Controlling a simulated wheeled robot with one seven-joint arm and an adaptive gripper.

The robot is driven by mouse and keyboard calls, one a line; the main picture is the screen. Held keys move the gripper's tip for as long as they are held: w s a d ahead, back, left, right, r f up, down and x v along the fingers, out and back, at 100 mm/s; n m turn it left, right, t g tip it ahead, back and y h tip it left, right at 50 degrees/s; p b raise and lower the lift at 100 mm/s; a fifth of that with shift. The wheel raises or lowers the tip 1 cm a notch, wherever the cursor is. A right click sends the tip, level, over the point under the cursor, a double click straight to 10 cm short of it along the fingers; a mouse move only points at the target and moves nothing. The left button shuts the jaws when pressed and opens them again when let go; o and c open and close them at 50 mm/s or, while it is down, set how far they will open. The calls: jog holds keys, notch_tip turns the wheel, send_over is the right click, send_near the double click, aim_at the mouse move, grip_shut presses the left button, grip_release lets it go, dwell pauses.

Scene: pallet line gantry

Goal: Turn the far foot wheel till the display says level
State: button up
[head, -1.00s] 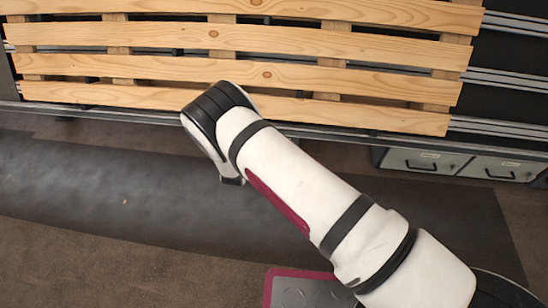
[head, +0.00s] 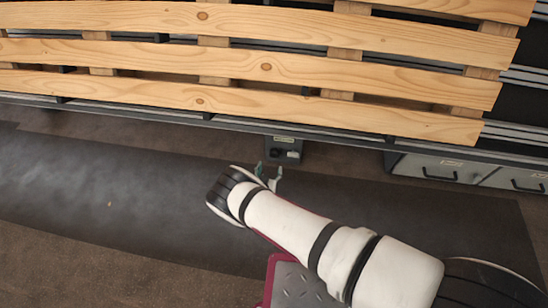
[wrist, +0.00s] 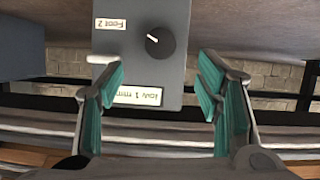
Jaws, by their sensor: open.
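A dark foot wheel (wrist: 153,42) with a white pointer mark sits on a grey box (wrist: 172,75) in the wrist view, beside a label reading "Foot 2". A display (wrist: 138,95) on the same box appears upside down and reads "low 1 mm". In the head view the box (head: 283,149) is small, below the pallet's front rail. My gripper (wrist: 165,88) is open, its teal-padded fingers apart and empty, with the box between and beyond them. The fingers do not touch the wheel. In the head view my gripper (head: 268,178) is just in front of the box.
A slatted wooden pallet (head: 270,68) lies on the line above the box, and a rail (head: 130,107) runs along its front. Grey drawers (head: 440,168) stand at the right. A dark mat (head: 90,190) covers the floor, with clear room at left.

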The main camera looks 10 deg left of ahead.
aim_at(274, 155)
jog(key=b+x, duration=0.4)
jog(key=x, duration=0.5)
jog(key=shift+s+f, duration=0.1)
jog(key=shift+f, duration=0.05)
jog(key=shift+w, duration=0.5)
jog(key=c, duration=1.2)
jog(key=shift+o, duration=0.2)
jog(key=shift+d+m+y+p, duration=0.15)
jog(key=shift+m+y+p, duration=0.6)
jog(key=shift+m, duration=0.35)
jog(key=shift+s+f+m+t+y, duration=0.15)
jog(key=shift+m+t+y, duration=0.15)
jog(key=shift+m+y, duration=1)
jog(key=shift+m, duration=0.3)
